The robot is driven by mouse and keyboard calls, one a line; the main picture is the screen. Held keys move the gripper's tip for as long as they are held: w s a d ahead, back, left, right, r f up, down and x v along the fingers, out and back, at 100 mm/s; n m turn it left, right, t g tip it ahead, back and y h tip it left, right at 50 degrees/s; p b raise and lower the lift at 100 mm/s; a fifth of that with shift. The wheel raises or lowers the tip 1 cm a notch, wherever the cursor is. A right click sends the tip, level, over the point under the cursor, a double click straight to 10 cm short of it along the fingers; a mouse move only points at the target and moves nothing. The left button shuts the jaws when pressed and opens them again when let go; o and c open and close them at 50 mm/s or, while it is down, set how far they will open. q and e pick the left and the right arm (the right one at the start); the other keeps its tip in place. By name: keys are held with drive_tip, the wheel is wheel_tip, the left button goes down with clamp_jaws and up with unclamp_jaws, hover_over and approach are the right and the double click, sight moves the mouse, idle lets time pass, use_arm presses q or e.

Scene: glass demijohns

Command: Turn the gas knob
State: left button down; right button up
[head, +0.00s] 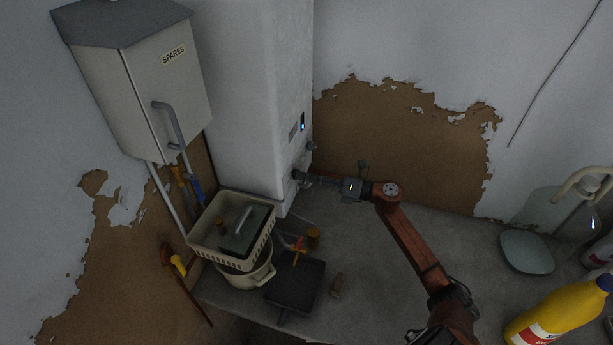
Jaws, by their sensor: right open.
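The white boiler-like cabinet (262,100) stands against the back wall. Small dark knobs sit on its right side; one knob (311,146) shows clear above my gripper. My right gripper (302,178) is open, with its fingertips at the lower part of that side, at or very near a second knob-like fitting. The fingers hide most of this fitting, and I cannot tell whether they touch it or which knob is the gas knob. My left gripper is not in view.
A cream basket (204,245) sits on a pot (245,278) at the left of the grey counter (375,270). A dark pan (296,287) lies nearby. A yellow bottle (560,312) and a glass demijohn (540,212) stand at right. A spares cabinet (165,80) hangs upper left.

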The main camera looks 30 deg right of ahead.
drive_tip(key=c, duration=1.2)
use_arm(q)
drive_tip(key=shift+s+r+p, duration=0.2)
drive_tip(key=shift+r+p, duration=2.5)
use_arm(e)
drive_tip(key=shift+o, duration=0.2)
drive_tip(key=shift+m, duration=4.4)
